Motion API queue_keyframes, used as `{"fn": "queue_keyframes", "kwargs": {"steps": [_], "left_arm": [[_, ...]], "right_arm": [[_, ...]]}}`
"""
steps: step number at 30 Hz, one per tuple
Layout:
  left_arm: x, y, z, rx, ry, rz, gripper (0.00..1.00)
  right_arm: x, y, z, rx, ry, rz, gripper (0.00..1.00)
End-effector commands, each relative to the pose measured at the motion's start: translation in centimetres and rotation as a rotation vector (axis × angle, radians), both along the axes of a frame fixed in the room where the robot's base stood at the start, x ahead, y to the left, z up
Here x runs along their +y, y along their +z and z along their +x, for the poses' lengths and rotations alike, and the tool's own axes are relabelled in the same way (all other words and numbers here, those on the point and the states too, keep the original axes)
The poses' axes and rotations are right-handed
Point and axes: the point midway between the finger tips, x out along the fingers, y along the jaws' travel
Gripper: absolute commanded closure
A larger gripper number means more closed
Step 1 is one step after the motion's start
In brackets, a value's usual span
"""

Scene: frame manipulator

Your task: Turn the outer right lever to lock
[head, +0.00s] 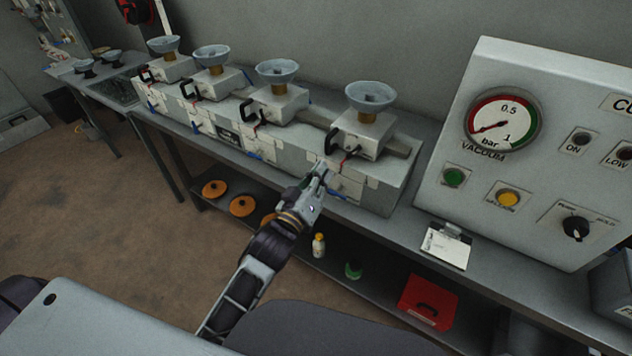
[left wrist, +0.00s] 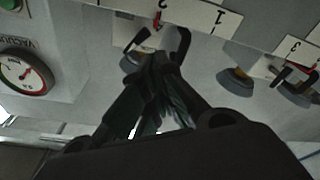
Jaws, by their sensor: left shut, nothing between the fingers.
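The outer right lever (head: 331,141) is a black handle on the rightmost suction-cup unit (head: 362,138) of the frame, with a red tag hanging by it. In the upside-down left wrist view the lever (left wrist: 183,44) shows just beyond my fingertips. My left gripper (head: 321,170) is shut and empty, just below and in front of this lever. The gripper (left wrist: 166,62) appears very close to the lever in the wrist view; I cannot tell whether they touch. My right gripper is in neither view.
Several similar cup units with black levers (head: 249,109) stand in a row to the left. A vacuum control panel (head: 540,150) stands at the right, with a clipboard (head: 447,246) before it. A red box (head: 428,302) and bottle (head: 319,245) sit on the lower shelf.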

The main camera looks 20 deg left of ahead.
Motion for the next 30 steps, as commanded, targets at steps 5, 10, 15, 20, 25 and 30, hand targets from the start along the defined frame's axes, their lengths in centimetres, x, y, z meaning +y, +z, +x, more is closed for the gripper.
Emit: {"fn": "queue_keyframes", "kwargs": {"steps": [5, 10, 15, 20, 25, 30], "left_arm": [[0.3, -0.2, -1.3, 0.0, 0.0, -0.001, 1.0], [0.5, -0.3, -2.2, 0.0, 0.0, 0.0, 1.0], [0.6, -0.3, -2.7, 0.0, 0.0, 0.0, 1.0], [0.6, -0.3, -2.8, -0.001, 0.0, 0.0, 1.0], [0.6, -0.3, -2.8, -0.001, 0.0, 0.0, 1.0], [0.6, -0.1, -2.7, -0.002, 0.0, 0.0, 0.81]], "right_arm": [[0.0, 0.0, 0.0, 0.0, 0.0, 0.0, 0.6], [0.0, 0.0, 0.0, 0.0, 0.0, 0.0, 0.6], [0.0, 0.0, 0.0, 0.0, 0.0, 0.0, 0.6], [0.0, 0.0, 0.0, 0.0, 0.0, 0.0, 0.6], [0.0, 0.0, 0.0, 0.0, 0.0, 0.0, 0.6], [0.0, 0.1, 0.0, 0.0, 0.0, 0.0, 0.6]]}}
